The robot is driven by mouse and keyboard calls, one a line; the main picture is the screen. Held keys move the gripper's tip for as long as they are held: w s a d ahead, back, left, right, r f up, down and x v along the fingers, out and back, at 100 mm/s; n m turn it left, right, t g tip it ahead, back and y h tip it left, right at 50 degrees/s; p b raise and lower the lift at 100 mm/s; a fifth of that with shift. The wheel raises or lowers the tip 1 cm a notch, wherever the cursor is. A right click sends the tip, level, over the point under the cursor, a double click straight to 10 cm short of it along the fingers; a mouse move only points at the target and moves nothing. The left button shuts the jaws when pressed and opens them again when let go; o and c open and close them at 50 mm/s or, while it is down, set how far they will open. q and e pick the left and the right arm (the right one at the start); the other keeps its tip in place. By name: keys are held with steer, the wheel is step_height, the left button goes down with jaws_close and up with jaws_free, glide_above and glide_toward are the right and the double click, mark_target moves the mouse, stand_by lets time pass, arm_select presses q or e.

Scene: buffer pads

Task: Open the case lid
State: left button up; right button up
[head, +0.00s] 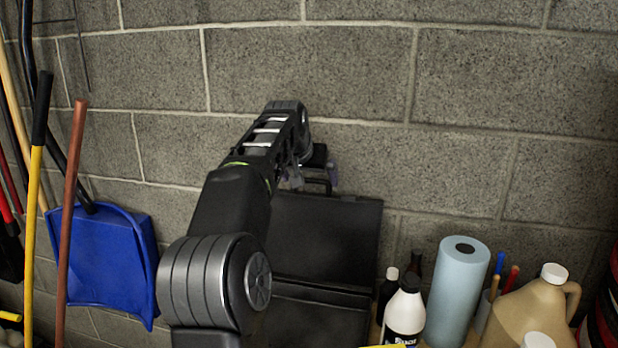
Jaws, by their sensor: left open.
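The black case stands against the block wall in the lower middle. Its lid (330,241) is raised and looks nearly upright, leaning toward the wall. The case's lower part (318,318) shows below it, cut off by the picture's bottom edge. My left arm covers the left side of the case. My left gripper (318,178) is open at the lid's top edge, partly hidden by my own wrist. I cannot tell whether its fingers touch the lid. My right gripper is out of view.
Right of the case stand a white bottle (405,312), a blue paper roll (457,290) and a tan jug (535,310). A blue dustpan (110,262) and several long handles lean at the left. The wall (480,80) is close behind the lid.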

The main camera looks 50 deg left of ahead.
arm_select(q)
steer(key=b+v, duration=0.1)
steer(key=v, duration=0.6)
steer(key=shift+s+r, duration=0.15)
steer(key=shift+r, duration=0.1)
steer(key=shift+d, duration=0.1)
